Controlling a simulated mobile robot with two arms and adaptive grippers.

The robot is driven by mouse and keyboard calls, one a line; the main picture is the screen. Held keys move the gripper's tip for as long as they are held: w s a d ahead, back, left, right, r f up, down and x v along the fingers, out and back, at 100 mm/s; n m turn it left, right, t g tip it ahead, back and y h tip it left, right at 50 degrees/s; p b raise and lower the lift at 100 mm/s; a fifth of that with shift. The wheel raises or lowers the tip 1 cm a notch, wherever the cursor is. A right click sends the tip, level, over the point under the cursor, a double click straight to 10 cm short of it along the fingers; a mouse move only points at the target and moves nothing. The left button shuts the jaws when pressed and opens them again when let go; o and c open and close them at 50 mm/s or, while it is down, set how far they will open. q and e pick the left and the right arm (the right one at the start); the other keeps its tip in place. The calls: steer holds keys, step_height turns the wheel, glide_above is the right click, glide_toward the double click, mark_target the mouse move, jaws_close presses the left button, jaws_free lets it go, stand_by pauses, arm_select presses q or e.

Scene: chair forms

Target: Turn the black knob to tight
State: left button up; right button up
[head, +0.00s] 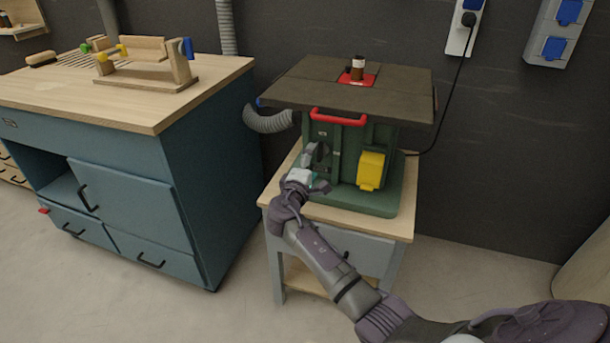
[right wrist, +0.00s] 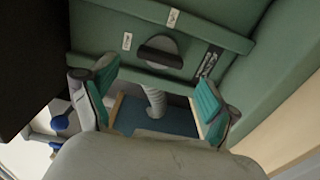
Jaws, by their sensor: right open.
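The black knob (right wrist: 160,57) is a dark bar across a grey round disc on the green machine's front panel in the right wrist view. The bar lies nearly level there, with pale labels near it. My right gripper (right wrist: 157,82) is open and empty, with its two teal-padded fingers apart. The knob shows beyond and between the fingers, and no contact is visible. In the head view my right gripper (head: 317,171) is at the left part of the green machine's (head: 345,137) front, and it partly covers the knob area. My left gripper is not in view.
The machine stands on a wooden stand (head: 344,219). A yellow box (head: 371,170) and a red handle (head: 338,117) stick out from its front. A blue workbench (head: 215,165) stands left.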

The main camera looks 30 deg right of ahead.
steer(key=v, duration=0.8)
